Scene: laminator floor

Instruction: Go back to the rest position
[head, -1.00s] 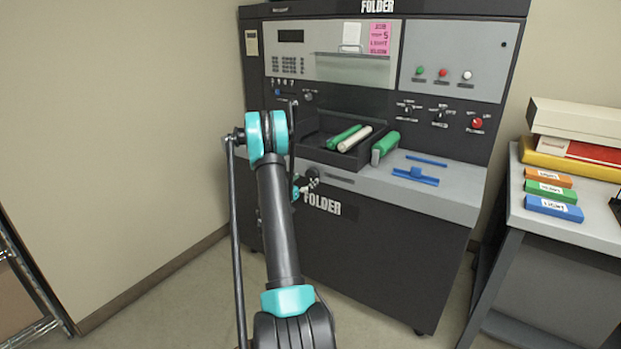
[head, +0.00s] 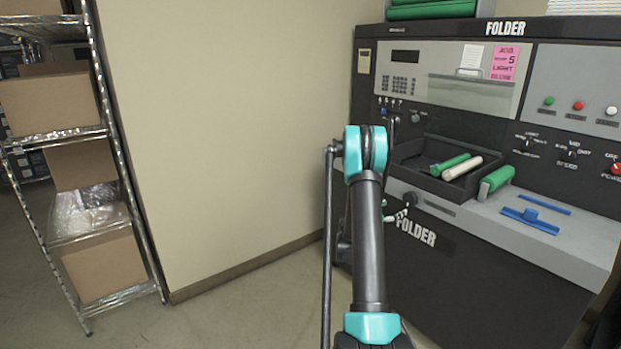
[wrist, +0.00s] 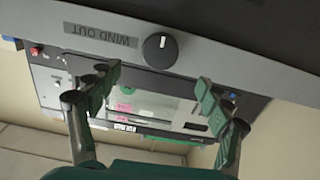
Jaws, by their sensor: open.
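My gripper (wrist: 158,84) is open in the wrist view, with its two green fingers spread wide and nothing between them. Beyond the fingers, a dark round knob (wrist: 160,50) sits next to a "WIND OUT" label (wrist: 100,36) on the machine's edge. In the head view my arm stands in front of the folder machine (head: 480,262), and my gripper is mostly hidden behind the arm, low near the machine's front. A gap between the fingers and the knob cannot be judged.
The machine's black tray (head: 412,160) holds a green roller (head: 450,164) and a cream roller (head: 463,168). Another green roller (head: 497,180) and a blue tool (head: 530,220) lie on the ledge. A wire shelf (head: 105,133) with boxes stands left. Floor (head: 235,310) between is clear.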

